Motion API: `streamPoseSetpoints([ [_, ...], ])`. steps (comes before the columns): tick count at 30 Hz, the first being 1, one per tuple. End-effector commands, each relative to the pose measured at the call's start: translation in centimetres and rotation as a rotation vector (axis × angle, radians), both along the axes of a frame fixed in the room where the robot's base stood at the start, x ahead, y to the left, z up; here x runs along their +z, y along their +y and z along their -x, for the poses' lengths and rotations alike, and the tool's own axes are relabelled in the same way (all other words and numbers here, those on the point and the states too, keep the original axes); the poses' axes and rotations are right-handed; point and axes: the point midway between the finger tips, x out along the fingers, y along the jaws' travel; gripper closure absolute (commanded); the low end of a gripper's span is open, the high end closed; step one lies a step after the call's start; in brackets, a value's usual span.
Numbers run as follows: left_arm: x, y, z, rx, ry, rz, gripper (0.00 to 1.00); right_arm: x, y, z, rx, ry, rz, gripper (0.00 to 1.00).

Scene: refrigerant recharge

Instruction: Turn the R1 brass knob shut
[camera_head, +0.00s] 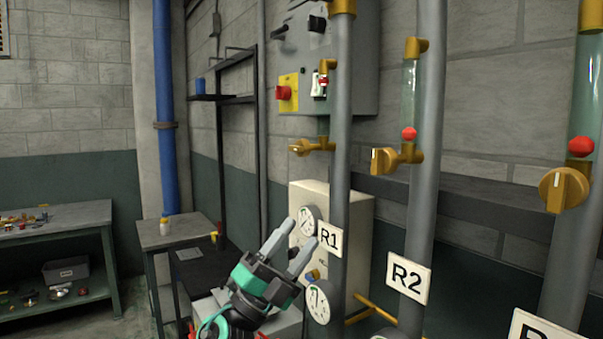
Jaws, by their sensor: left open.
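The R1 brass knob (301,147) sits on the left side of the grey pipe that carries the R1 sign (328,240). It shows nearly edge-on, at the foot of a sight glass that the pipe partly hides. My left gripper (301,231) is open and empty, with its two fingers pointing up and to the right. It appears well below the knob in the picture, by the R1 sign, and is apart from the knob. My right gripper is not in view.
The R2 pipe has its own brass knob (384,160) and red ball (409,133). Another brass knob (564,189) is at the far right. A gauge box (352,215) stands behind the R1 pipe, with a grey panel (360,65) above. A workbench (60,218) is left.

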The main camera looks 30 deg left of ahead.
Motion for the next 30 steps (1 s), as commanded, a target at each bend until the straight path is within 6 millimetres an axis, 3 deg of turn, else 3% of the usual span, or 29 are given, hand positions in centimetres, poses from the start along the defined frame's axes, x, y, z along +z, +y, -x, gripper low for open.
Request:
streamPoseSetpoints([
  [1,1.9,-0.5,0.5,0.001,-0.055,-0.094,0.47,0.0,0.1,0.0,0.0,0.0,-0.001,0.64],
  [6,5.8,-2.4,2.0,0.025,-0.192,-0.428,0.47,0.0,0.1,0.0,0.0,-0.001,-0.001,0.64],
  [14,9.4,-2.3,2.9,0.156,-0.263,-0.923,0.47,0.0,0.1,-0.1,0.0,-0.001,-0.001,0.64],
  [21,12.3,2.0,3.2,0.373,-0.171,-1.309,0.47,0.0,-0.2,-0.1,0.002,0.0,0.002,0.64],
  [30,15.3,8.3,4.8,0.598,0.022,-1.53,0.47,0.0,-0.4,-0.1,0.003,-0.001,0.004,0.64],
])
